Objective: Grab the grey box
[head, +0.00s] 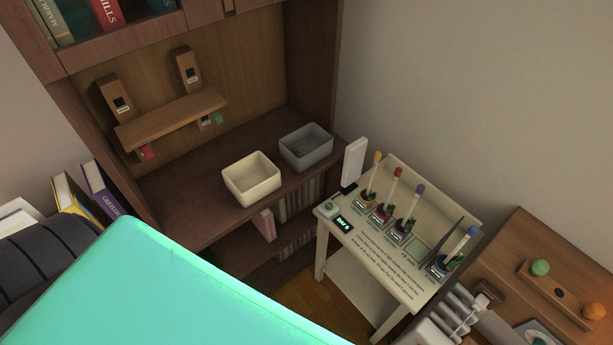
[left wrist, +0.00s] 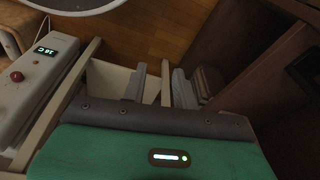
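The grey box (head: 322,143) is an open-topped tray-like box on the wooden cabinet's shelf, at its right end in the head view. A cream box (head: 265,188) stands just left of it and nearer. My left gripper (left wrist: 158,84) shows in the left wrist view, with two grey fingers apart and no grey box between them. It is not seen in the head view, where a large teal shape, apparently my own arm, covers the lower left. My right gripper is in neither view.
A small white table (head: 362,268) with several coloured-topped tubes stands right of the cabinet (head: 205,222). A wooden desk (head: 515,237) is at the far right. A small raised shelf (head: 170,120) is behind the boxes. Wooden floor (left wrist: 165,35) shows in the wrist view.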

